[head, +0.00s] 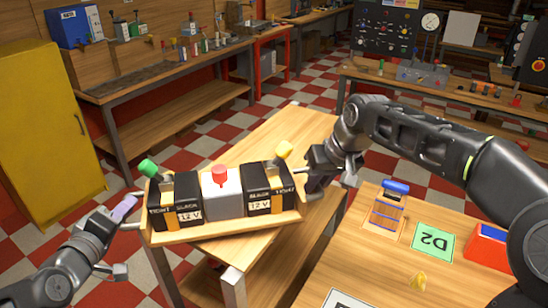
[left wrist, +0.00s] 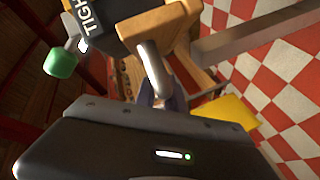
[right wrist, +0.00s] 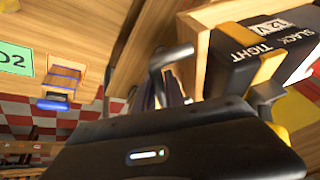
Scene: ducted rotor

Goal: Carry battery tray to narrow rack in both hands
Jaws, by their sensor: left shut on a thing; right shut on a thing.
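My right gripper (head: 318,172) is at the right end, shut on the other handle (right wrist: 170,57). No thing is clearly identifiable as the narrow rack.
The two-level table (head: 285,150) has bare top at the back. Right of it, another table (head: 355,270) carries a blue-topped wooden holder (head: 386,215), a green D2 card (head: 433,241) and a red-blue box (head: 488,246). A yellow cabinet (head: 50,130) stands left. Checkered floor lies between.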

